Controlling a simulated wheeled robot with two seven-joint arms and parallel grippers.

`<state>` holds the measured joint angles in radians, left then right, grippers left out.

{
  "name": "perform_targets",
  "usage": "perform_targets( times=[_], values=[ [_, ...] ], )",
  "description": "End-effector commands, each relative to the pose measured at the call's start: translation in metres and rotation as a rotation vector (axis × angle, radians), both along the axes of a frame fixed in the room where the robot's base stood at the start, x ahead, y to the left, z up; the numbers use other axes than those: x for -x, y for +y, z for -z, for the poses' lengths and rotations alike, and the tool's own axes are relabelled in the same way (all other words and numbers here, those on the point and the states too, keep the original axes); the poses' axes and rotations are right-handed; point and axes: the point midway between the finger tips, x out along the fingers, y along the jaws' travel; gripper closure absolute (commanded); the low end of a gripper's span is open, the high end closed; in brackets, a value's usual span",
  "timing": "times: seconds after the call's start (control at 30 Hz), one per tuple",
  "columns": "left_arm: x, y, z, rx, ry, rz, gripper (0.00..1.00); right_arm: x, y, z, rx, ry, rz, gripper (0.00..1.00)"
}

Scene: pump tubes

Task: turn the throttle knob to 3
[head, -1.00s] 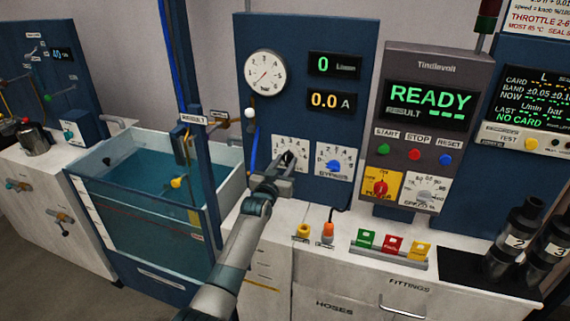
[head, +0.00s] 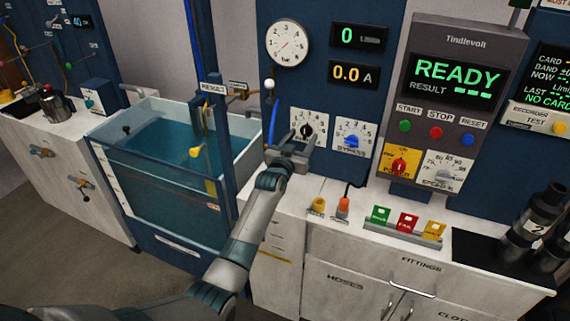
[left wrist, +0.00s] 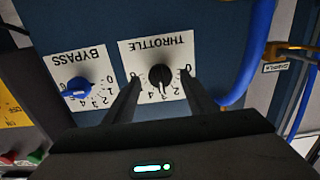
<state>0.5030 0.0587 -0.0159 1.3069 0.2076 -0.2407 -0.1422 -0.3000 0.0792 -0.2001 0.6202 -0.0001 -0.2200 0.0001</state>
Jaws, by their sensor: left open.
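The throttle knob (head: 306,130) is a black knob on a white numbered plate (head: 294,119) on the blue panel. In the left wrist view the picture is upside down, and the plate reads THROTTLE above the black knob (left wrist: 160,75). A pale mark on the knob points toward the middle of the scale, near 3; the exact reading is too small to be sure. My left gripper (head: 292,149) is open and empty, in front of and a little below the knob, apart from it. Its two fingers (left wrist: 160,87) flank the knob in the left wrist view. My right gripper is not in view.
The blue bypass knob (head: 352,141) is just right of the throttle plate. A blue hose (head: 273,125) runs close on the left. A water tank (head: 170,150) stands further left. A red power knob (head: 400,166) and colored card holders (head: 406,225) are to the right.

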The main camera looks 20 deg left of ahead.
Motion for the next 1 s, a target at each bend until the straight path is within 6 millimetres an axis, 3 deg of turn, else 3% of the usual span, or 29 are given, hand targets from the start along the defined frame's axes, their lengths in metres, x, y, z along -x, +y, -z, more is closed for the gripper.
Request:
perform_targets(
  times=[1.0],
  values=[
    [0.149, 0.006, 0.002, -0.001, 0.002, -0.001, 0.49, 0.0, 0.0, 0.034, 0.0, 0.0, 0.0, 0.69]
  ],
)
